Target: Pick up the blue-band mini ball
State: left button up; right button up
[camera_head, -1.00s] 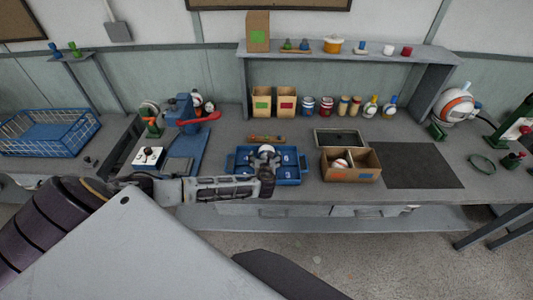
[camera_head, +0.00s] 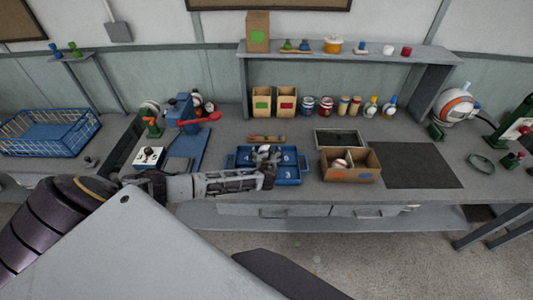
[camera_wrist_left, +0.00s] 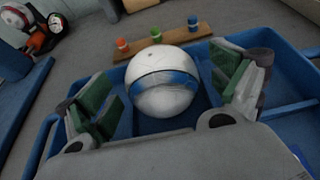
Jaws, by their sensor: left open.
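The blue-band mini ball (camera_wrist_left: 165,82) is white with a blue band and sits in the blue compartment tray (camera_wrist_left: 293,108) in the left wrist view. In the head view the tray (camera_head: 290,181) stands on the bench, and the ball is mostly hidden by my left gripper (camera_head: 267,160). My left gripper (camera_wrist_left: 165,98) is open, with one green-padded finger on each side of the ball. A gap shows between the ball and the left finger; the right finger is close to it, and contact cannot be told. My right gripper is not in view.
A small wooden strip with coloured pegs (camera_wrist_left: 160,41) lies behind the tray. A divided cardboard box (camera_head: 352,177) with a ball stands to the right, beside a dark mat (camera_head: 420,165). A blue press (camera_head: 186,115) stands to the left.

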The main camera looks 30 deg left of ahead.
aim_at(266, 149)
pick_arm(q)
jog(key=shift+c, duration=0.4)
jog(key=c, duration=1)
jog(key=shift+o, duration=0.2)
jog(key=shift+r, duration=0.1)
notch_tip(266, 149, up, 9)
jog(key=shift+f, duration=0.2)
jog(key=shift+r, duration=0.65)
jog(key=shift+d, duration=0.1)
